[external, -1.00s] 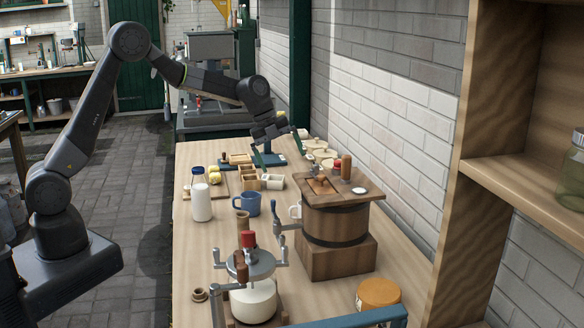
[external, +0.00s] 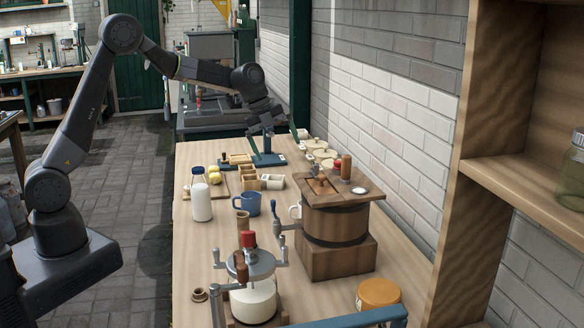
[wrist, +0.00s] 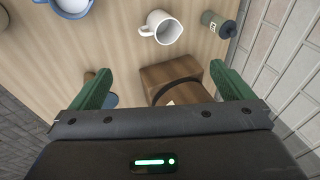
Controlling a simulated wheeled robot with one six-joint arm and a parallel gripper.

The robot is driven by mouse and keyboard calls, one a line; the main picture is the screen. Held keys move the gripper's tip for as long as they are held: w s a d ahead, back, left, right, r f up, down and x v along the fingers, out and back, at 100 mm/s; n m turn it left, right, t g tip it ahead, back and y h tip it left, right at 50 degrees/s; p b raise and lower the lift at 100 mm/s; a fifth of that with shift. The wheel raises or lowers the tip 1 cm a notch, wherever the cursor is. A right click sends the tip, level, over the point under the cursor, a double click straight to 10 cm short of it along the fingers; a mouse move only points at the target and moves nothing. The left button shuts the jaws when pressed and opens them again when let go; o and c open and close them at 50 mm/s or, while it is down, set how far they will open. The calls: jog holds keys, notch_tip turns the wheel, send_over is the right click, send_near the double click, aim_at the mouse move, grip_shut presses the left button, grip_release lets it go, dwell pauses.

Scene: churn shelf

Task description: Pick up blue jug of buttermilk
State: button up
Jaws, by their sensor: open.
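My gripper (external: 276,147) is open and empty, above the far part of the bench and well beyond the jug. In the wrist view its two green fingers (wrist: 165,88) are spread wide with no object held between them. The jug lies outside the fingers, up and to the left.
A white mug (wrist: 162,28) and a dark green bottle (wrist: 216,22) show in the wrist view. The wooden churn (external: 336,222) stands right of the jug. A milk bottle (external: 201,200) stands to its left, and a metal-topped device (external: 250,268) is nearer the camera. A brick wall borders the right.

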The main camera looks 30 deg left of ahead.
dwell(0.4)
jog(key=c, duration=1)
jog(key=shift+o, duration=0.2)
jog(key=m+g+y+b, duration=0.1)
jog(key=m+y+b, duration=0.1)
jog(key=y+b, duration=0.25)
send_over(235, 198)
notch_tip(235, 198, down, 8)
notch_tip(235, 198, down, 7)
jog(key=shift+r, duration=0.1)
jog(key=shift+w+d+f+p, duration=0.15)
jog(key=shift+f+p, duration=0.35)
jog(key=shift+f, duration=1.05)
jog(key=shift+w+f+p, duration=0.2)
jog(key=shift+f+p, duration=0.25)
jog(key=shift+f, duration=1.1)
